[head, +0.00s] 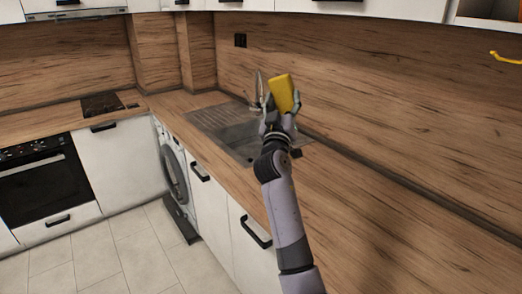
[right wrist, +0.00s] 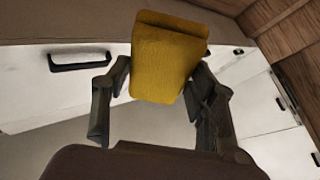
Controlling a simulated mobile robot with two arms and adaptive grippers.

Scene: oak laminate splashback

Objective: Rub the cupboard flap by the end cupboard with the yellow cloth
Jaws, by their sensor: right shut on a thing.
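My right gripper (head: 280,108) is shut on the yellow cloth (head: 283,92), a thick folded pad held up in front of the splashback, above the sink area. In the right wrist view the cloth (right wrist: 168,62) sits between the two fingers of the right gripper (right wrist: 160,85). White upper cupboard flaps (head: 405,8) run along the top edge of the head view, mostly cut off, beside an open-fronted end unit (head: 487,14). Which flap is meant is not certain. A white front with a black handle (right wrist: 80,61) shows behind the cloth in the right wrist view. My left gripper is not in view.
A sink (head: 232,135) with a tap is set in the wooden worktop (head: 360,215), partly behind my right arm. A hob (head: 102,104), oven (head: 45,185) and washing machine (head: 174,172) stand to the left. A yellow curved item (head: 507,58) is at the right edge.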

